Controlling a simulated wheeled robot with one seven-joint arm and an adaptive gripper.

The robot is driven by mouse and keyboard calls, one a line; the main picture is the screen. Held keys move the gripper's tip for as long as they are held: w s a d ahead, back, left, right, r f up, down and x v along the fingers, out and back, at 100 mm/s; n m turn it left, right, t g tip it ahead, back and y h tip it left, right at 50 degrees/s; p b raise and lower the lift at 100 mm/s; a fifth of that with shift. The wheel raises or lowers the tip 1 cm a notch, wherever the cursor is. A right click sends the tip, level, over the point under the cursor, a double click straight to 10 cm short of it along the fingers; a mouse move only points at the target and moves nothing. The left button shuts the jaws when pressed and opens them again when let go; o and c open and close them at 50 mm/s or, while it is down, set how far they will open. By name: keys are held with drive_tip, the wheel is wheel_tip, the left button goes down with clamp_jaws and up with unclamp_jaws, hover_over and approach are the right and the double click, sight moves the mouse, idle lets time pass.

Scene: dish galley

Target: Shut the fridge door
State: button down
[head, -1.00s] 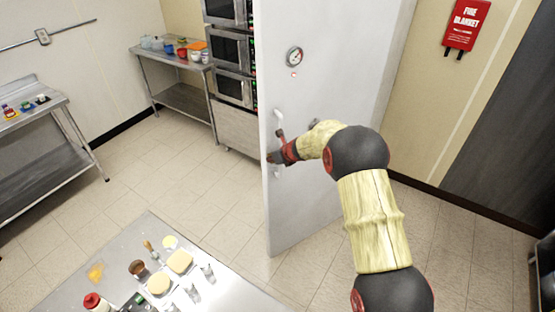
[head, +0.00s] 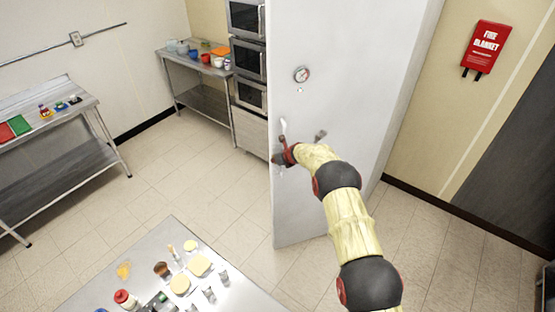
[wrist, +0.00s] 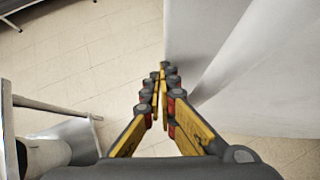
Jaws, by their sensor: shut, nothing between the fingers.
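The fridge door (head: 330,110) is a tall white panel in the middle of the head view, with a round gauge and a pale upright handle (head: 283,126) near its left edge. How far it stands open is hard to tell. My gripper (head: 279,159) is shut and empty, at the door's left edge by the lower part of the handle. My arm crosses in front and hides part of the door. In the wrist view my shut fingers (wrist: 162,68) point along the left edge of a white surface (wrist: 205,35); contact is unclear.
A steel table (head: 130,273) with food and small items stands at the lower left. Another steel table (head: 60,112) is at the left wall. Stacked ovens (head: 247,60) stand just left of the door. A red fire blanket box (head: 489,47) hangs at right. Tiled floor between is free.

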drive_tip(key=shift+w+a+p, duration=0.4)
drive_tip(key=shift+w+p, duration=0.4)
